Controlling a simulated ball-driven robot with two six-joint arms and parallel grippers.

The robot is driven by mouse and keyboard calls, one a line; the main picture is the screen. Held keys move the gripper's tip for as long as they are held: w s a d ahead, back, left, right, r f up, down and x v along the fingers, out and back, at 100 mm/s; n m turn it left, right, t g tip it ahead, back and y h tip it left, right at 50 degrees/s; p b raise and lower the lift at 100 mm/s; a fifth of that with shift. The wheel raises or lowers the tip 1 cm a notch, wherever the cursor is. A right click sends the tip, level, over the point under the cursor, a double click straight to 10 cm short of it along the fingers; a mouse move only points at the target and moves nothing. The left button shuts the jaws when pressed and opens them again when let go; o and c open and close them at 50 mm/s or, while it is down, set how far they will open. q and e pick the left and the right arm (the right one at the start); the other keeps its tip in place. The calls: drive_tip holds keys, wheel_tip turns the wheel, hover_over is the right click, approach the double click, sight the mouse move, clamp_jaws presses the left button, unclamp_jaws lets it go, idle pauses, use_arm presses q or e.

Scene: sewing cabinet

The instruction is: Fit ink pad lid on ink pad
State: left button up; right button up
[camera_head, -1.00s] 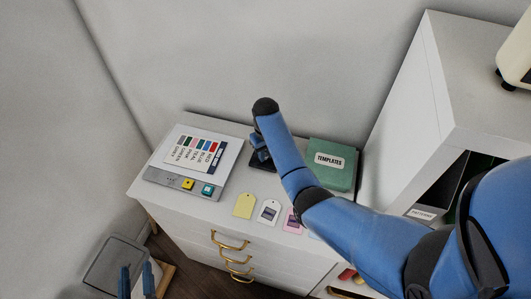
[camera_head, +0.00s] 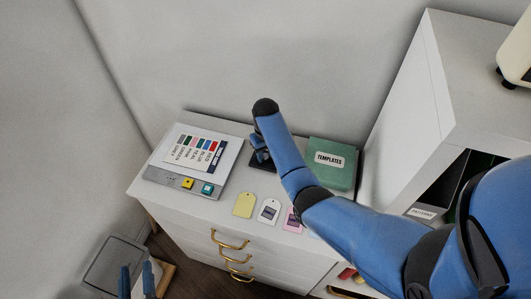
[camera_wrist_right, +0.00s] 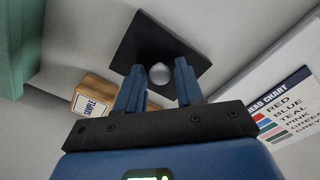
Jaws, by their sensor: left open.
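A dark square piece with a round silver knob, apparently the ink pad lid (camera_wrist_right: 143,39), shows in the right wrist view. My right gripper (camera_wrist_right: 158,77) is open, its two fingers on either side of the knob with gaps between. I cannot tell whether the fingertips reach down to knob level. In the head view my right gripper (camera_head: 261,152) is over the cabinet top, mostly hidden by its arm, with a dark piece partly showing beneath it. I cannot tell the ink pad apart from the lid. My left gripper (camera_head: 136,281) is open and empty at lower left, away from the cabinet.
A white thread chart (camera_head: 197,152) on a grey tray (camera_head: 172,181) lies left on the cabinet top. A green templates box (camera_head: 333,163) stands right. Several tags (camera_head: 244,205) lie along the front. A wooden stamp (camera_wrist_right: 92,97) is close beside my right gripper.

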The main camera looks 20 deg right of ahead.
drive_tip(key=shift+o, duration=1.2)
wheel_tip(320, 180, up, 8)
drive_tip(key=shift+r+b, duration=0.1)
drive_tip(key=shift+b, duration=0.8)
drive_tip(key=shift+r+p, duration=0.85)
drive_tip(key=shift+r, duration=0.5)
